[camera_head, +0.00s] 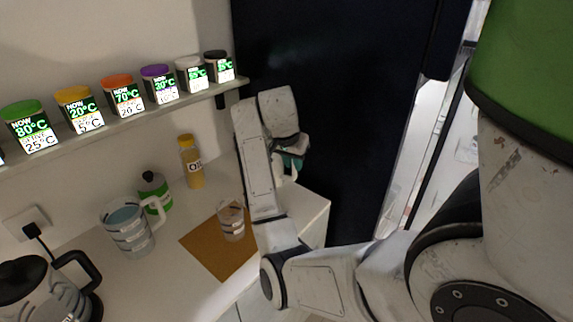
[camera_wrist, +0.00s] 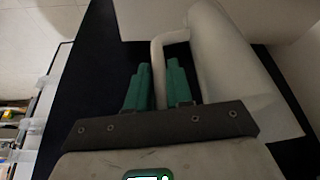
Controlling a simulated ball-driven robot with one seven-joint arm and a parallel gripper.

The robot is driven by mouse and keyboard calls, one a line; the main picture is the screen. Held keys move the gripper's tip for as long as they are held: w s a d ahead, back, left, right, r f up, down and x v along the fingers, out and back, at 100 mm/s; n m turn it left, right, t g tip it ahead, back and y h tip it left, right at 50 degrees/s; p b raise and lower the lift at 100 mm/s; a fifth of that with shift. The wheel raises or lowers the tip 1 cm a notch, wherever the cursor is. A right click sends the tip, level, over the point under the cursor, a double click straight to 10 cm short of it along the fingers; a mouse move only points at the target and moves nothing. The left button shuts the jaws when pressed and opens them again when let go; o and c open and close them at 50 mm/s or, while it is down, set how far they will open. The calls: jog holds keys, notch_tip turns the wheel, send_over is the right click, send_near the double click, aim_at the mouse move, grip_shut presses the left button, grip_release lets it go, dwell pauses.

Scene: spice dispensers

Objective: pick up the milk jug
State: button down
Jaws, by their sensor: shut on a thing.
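The milk jug (camera_wrist: 232,65) is a pale white body with a curved handle on the right of the wrist view. My gripper (camera_wrist: 159,78) has two green fingers, one on each side of the handle, and is shut on it. In the head view my gripper (camera_head: 294,158) is at the far right end of the counter, in front of the dark panel. Only a small pale part of the jug shows below it; my arm hides the rest. I cannot tell whether the jug touches the counter.
A kettle (camera_head: 35,292) is at lower left. Several spice jars line the shelf (camera_head: 95,128).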

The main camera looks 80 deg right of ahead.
jog(key=s+a+r+p, duration=0.2)
jog(key=s+r+p, duration=0.2)
jog(key=s, duration=0.6)
jog(key=shift+r, duration=1.05)
jog(key=shift+s+a, duration=0.1)
jog(key=shift+a, duration=0.05)
